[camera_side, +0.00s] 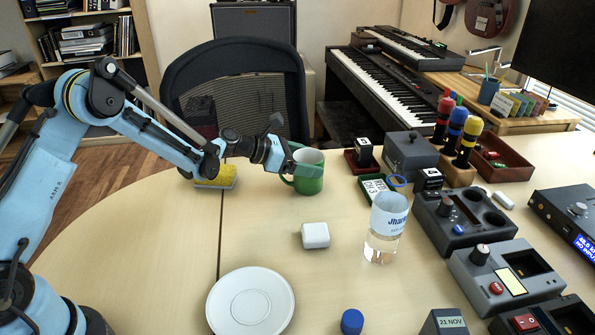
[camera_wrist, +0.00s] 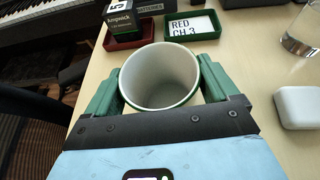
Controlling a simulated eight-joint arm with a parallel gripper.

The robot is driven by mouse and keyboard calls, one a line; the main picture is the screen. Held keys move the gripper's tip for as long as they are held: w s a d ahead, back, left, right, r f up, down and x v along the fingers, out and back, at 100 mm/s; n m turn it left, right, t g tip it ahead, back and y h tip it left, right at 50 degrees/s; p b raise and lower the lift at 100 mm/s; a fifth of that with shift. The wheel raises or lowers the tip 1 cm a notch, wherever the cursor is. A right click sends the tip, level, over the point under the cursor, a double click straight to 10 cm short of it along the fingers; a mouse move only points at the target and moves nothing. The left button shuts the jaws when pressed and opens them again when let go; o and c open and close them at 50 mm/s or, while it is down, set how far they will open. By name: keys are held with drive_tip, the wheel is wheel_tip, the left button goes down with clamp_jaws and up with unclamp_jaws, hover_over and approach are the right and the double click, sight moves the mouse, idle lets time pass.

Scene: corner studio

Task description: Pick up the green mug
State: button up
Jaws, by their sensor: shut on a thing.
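The green mug (camera_side: 309,178) with a pale inside stands upright near the far edge of the table in the side view. In the wrist view its open rim and empty inside (camera_wrist: 160,76) show between the green fingers. My gripper (camera_side: 299,165) is shut on the mug, with one finger on each side of it (camera_wrist: 160,90). In the side view my arm reaches in from the left. I cannot tell whether the mug's base touches the table.
A white box (camera_side: 315,235), a clear labelled beaker (camera_side: 386,228) and a white saucer (camera_side: 250,301) stand nearer the front. A yellow sponge in a tray (camera_side: 215,176) lies left of the mug. Devices and small boxes crowd the right. The table's middle left is clear.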

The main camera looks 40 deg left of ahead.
drive_tip(key=shift+c, duration=1.1)
drive_tip(key=shift+r, duration=0.2)
drive_tip(key=shift+r, duration=1.05)
drive_tip(key=s+d+r, duration=0.6)
drive_tip(key=d+r, duration=0.2)
drive_tip(key=d, duration=0.1)
drive_tip(key=shift+s+d+r, duration=0.25)
drive_tip(key=shift+s+d, duration=0.05)
drive_tip(key=shift+r, duration=0.15)
idle(1.1)
